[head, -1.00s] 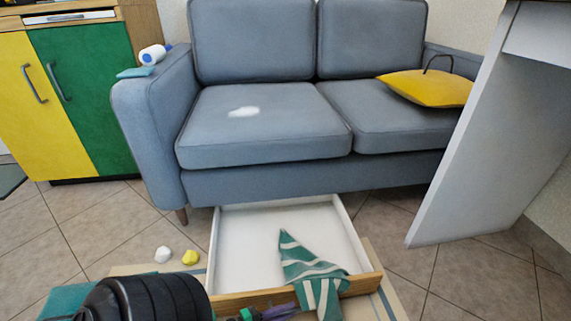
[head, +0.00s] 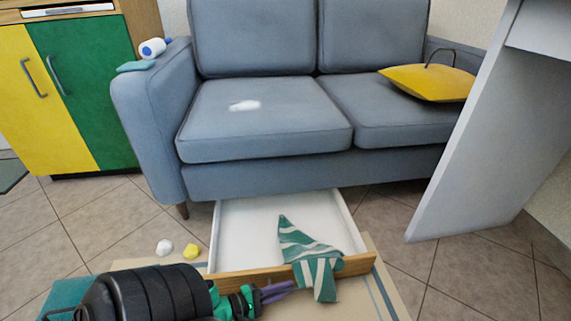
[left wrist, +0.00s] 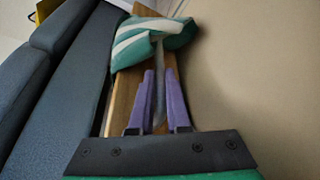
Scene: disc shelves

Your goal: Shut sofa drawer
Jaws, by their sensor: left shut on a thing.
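The sofa drawer (head: 252,232) is a white tray with a wooden front (head: 240,276), pulled out from under the grey sofa (head: 300,178). A green-and-white striped cloth (head: 312,257) lies partly inside it and hangs over the front. My left gripper (head: 277,291) is at the front, left of the cloth. In the left wrist view, its purple fingers (left wrist: 161,102) close around a thin grey bar along the wooden front, seemingly the drawer's handle; the contact is partly hidden. My right gripper is out of view.
A white ball (head: 164,247) and a yellow one (head: 191,251) lie left of the drawer. A beige mat (head: 352,297) lies under the drawer's front. A white panel (head: 465,135) stands at the right and a yellow-green cabinet (head: 75,95) at the left. A yellow cushion (head: 425,84) rests on the sofa.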

